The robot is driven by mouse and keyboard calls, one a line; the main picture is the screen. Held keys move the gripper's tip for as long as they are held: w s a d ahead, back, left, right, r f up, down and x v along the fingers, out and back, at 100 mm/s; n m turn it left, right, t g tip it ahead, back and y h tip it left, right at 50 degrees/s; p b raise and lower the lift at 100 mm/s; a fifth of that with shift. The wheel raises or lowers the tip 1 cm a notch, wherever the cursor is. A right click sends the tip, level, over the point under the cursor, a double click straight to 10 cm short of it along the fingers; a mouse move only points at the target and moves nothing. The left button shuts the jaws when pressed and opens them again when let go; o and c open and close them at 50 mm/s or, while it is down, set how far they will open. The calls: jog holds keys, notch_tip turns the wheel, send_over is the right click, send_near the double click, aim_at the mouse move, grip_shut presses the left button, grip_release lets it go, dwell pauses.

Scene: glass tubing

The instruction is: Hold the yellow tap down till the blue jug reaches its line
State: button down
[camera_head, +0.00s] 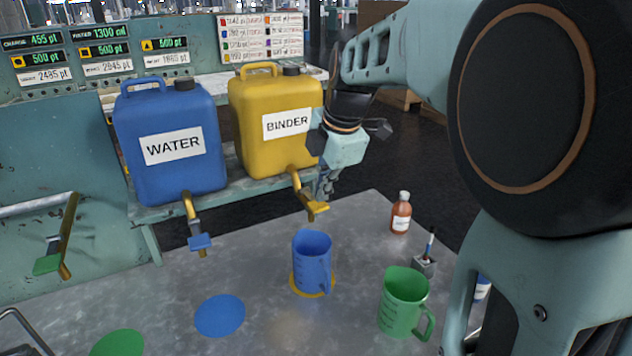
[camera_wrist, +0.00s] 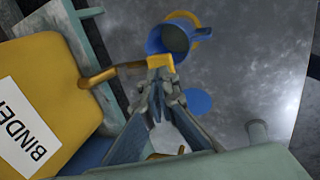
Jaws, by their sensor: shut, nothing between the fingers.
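The yellow tap (camera_head: 317,208) hangs at the end of a brass spout from the yellow BINDER canister (camera_head: 285,110). The blue jug (camera_head: 312,262) stands upright below it on a yellow disc (camera_head: 329,291). My gripper (camera_head: 325,194) is shut and sits right at the tap, just above its yellow lever. In the wrist view the fingertips (camera_wrist: 160,66) meet the yellow lever (camera_wrist: 160,60), and the jug (camera_wrist: 172,38) lies just beyond. I cannot tell whether the lever is pressed. No stream, liquid level or line on the jug can be made out.
The blue WATER canister (camera_head: 170,140) with a blue tap (camera_head: 200,242) stands left. A green tap (camera_head: 48,263) is far left. A green jug (camera_head: 404,303), a brown bottle (camera_head: 401,213) and a small holder (camera_head: 424,263) stand right. A blue disc (camera_head: 220,315) lies bare.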

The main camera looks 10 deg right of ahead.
jog(key=shift+r, duration=0.65)
jog(key=w+a+v, duration=0.1)
jog(key=v, duration=0.8)
jog(key=shift+w+d+r+p, duration=0.2)
jog(key=shift+d+r+p, duration=0.1)
jog(key=shift+r+p, duration=0.2)
